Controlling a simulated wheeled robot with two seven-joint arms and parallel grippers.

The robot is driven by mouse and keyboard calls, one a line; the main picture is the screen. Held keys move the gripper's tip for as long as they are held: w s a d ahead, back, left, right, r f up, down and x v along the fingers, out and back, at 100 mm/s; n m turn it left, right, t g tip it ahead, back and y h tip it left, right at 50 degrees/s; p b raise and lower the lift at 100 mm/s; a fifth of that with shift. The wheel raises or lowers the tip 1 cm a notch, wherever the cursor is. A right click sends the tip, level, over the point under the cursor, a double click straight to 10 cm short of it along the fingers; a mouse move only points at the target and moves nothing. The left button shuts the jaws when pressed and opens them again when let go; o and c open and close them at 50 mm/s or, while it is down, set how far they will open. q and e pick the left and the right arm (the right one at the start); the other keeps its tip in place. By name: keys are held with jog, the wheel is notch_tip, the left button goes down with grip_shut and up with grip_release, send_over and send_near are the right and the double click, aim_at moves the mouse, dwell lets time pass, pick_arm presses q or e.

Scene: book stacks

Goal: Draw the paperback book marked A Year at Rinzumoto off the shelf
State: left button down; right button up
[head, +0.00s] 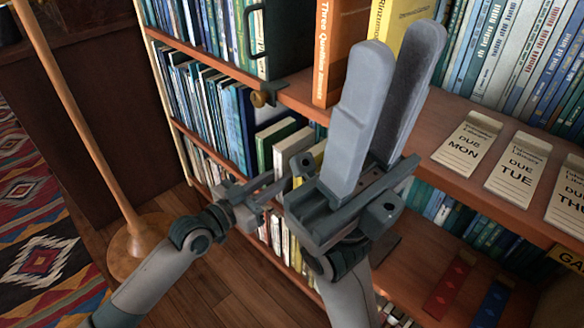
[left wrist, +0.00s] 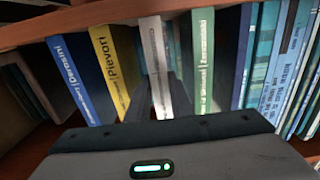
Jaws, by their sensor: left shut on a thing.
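In the left wrist view, a thin pale book (left wrist: 156,62) stands upright between a yellow book and a green book, its spine lettering too small to read. My left gripper (left wrist: 164,98) is shut on this pale book near the bottom of its spine. In the head view my left gripper (head: 285,182) reaches into the lower shelf, its fingertips partly hidden behind my right gripper. My right gripper (head: 398,48) is empty and open, its two fingers pointing up in front of the upper shelf. A yellow book (head: 397,22) behind it shows part of a name like "Rinzumo".
An orange book (head: 336,45) stands beside the yellow one. Due-date cards (head: 467,143) line the upper shelf edge. Blue (left wrist: 78,80), yellow (left wrist: 110,68) and green (left wrist: 203,60) books flank the pale one closely.

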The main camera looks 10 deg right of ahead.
pick_arm(q)
jog(key=shift+r+p, duration=0.35)
jog(key=shift+r, duration=0.15)
jog(key=shift+p+v, duration=0.35)
jog(key=shift+v, duration=1.05)
jog(key=v, duration=1.2)
